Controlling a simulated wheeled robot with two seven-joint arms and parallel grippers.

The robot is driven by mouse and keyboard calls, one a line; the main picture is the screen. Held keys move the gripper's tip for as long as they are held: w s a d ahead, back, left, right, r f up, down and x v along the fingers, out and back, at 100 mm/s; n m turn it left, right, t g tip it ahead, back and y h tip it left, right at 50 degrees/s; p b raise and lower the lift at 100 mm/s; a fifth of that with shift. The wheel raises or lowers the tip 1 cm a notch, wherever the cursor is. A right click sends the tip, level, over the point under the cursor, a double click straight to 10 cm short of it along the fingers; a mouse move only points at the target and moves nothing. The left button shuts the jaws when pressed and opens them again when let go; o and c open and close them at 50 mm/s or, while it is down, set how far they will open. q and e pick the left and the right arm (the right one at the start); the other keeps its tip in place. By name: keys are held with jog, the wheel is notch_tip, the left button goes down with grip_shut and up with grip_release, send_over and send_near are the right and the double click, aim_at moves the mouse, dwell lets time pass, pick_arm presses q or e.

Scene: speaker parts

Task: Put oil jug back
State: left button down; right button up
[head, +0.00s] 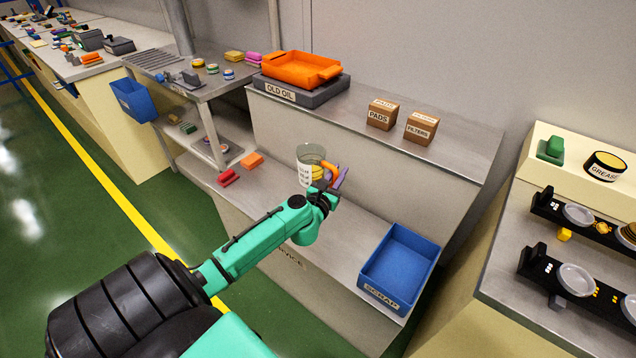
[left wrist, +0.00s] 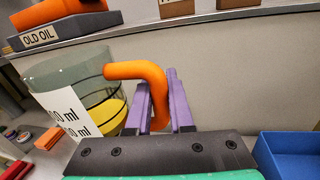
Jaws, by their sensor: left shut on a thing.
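The oil jug (head: 312,160) is a clear measuring jug with a white label, an orange handle and some yellow oil in the bottom. In the left wrist view the jug (left wrist: 75,85) fills the left side and looks roughly upright. My left gripper (head: 338,177) has purple fingers and is shut on the orange handle (left wrist: 150,75), with the jug over the lower steel counter (head: 345,222). I cannot tell whether the jug's base touches the counter. My right gripper is not in view.
An orange drain pan (head: 300,68) sits on the grey OLD OIL base (head: 292,94) on the upper shelf, with PADS (head: 381,117) and FILTERS (head: 421,130) boxes to its right. A blue SCRAP bin (head: 401,262) is at the counter's right end. Red (head: 228,178) and orange blocks (head: 251,160) lie left of the jug.

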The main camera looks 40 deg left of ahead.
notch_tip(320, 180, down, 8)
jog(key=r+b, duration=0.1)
jog(key=b, duration=0.6)
pick_arm(q)
notch_tip(320, 180, down, 20)
jog(key=b, duration=0.7)
jog(key=shift+r+b, duration=0.1)
jog(key=shift+b, duration=0.2)
jog(key=shift+r, duration=0.1)
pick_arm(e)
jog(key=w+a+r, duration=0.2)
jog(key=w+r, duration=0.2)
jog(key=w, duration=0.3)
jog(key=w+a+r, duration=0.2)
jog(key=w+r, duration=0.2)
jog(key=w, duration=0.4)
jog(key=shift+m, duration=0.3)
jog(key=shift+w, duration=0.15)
